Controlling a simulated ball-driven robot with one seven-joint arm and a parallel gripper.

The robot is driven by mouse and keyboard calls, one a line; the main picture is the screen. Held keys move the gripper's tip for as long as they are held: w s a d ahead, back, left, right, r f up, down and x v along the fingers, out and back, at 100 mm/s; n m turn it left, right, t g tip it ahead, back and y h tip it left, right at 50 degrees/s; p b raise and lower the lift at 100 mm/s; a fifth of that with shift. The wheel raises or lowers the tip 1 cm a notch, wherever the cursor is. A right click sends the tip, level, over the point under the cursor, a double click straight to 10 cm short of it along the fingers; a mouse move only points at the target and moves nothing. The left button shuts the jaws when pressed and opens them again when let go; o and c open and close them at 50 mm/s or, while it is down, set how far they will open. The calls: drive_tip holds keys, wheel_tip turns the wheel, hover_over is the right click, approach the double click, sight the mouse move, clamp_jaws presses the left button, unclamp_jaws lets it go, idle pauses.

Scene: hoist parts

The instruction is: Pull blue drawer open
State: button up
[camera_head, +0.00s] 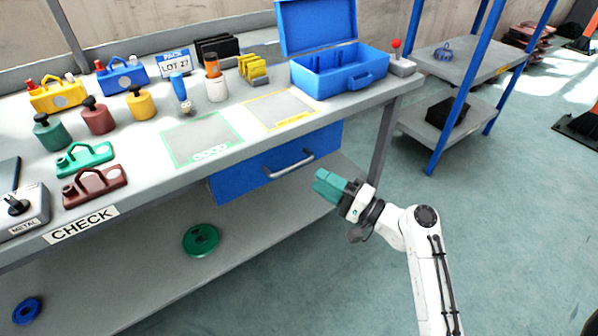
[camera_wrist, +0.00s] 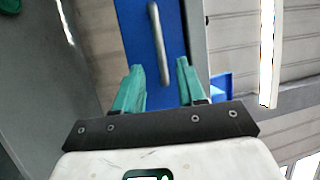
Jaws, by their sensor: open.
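The blue drawer (camera_head: 240,178) sits under the right part of the workbench top and looks shut. Its grey bar handle (camera_head: 289,164) runs across its front. My gripper (camera_head: 322,186), with green fingers, is in front of the drawer's right part, to the right of and a little below the handle in the head view. In the wrist view my gripper (camera_wrist: 161,68) is open, with nothing between the fingertips. The handle (camera_wrist: 158,42) lies beyond the fingertips, lined up with the gap between them and along the blue drawer front (camera_wrist: 138,35). The fingers look apart from it.
The workbench top (camera_head: 150,133) holds coloured parts and an open blue toolbox (camera_head: 338,72). A grey lower shelf (camera_head: 150,255) carries a green disc (camera_head: 201,240). A blue-posted rack (camera_head: 440,130) stands at right. The floor in front of the drawer is clear around my arm.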

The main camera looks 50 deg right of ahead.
drive_tip(key=x, duration=0.7)
drive_tip(key=shift+c, duration=0.2)
clamp_jaws()
idle(0.4)
